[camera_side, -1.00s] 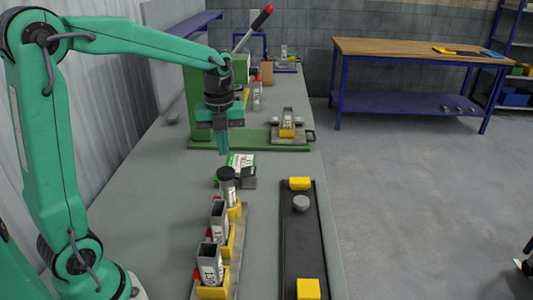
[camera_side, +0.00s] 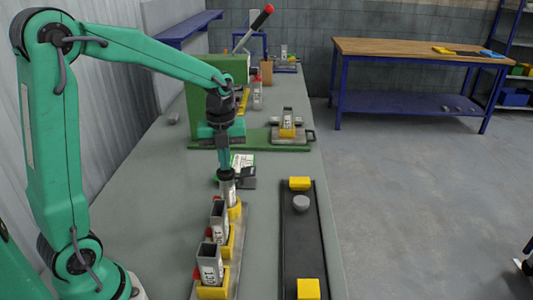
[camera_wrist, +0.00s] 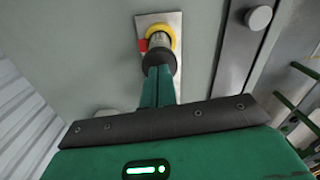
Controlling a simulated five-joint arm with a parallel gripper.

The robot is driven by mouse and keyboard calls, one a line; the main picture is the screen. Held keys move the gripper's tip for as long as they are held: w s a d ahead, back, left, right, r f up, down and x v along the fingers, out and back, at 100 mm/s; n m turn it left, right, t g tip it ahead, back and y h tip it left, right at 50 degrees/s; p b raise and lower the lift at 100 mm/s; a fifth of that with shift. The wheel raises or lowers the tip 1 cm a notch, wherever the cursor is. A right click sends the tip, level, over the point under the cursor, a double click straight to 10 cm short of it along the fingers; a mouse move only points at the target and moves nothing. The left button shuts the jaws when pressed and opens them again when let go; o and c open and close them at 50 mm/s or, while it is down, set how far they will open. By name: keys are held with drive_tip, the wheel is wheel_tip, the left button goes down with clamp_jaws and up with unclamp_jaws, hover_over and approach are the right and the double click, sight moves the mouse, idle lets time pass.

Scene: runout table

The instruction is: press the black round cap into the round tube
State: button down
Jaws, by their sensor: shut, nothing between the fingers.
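The round tube (camera_side: 228,190) stands upright in a yellow holder at the far end of the row of tubes; it shows in the wrist view too (camera_wrist: 158,40). The black round cap (camera_side: 227,175) sits on top of this tube, and its dark edge shows in the wrist view (camera_wrist: 158,60). How deep it sits I cannot tell. My gripper (camera_side: 225,167) is shut and empty, pointing down directly over the cap. Its green fingertips (camera_wrist: 159,72) meet the cap or are very close to it, and they hide part of it.
Two square grey tubes (camera_side: 219,215) (camera_side: 209,262) stand in yellow holders nearer the camera. A black tray (camera_side: 302,240) to the right carries a grey round piece (camera_side: 301,203) between yellow blocks. A green press (camera_side: 215,95) stands behind.

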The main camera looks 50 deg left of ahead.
sight(223, 174)
drive_tip(key=shift+f, duration=0.35)
idle(0.6)
drive_tip(key=shift+r, duration=3.55)
drive_tip(key=s+d+r+n+t, duration=0.1)
drive_tip(key=s+d+n+t, duration=0.1)
drive_tip(key=s+n, duration=0.6)
drive_tip(key=s+d+n+t, duration=0.3)
drive_tip(key=s+d+n, duration=0.2)
drive_tip(key=n, duration=1.2)
drive_tip(key=s, duration=0.2)
drive_tip(key=shift+s+r+t, duration=0.3)
drive_tip(key=shift+s+r, duration=0.05)
drive_tip(key=shift+r, duration=0.05)
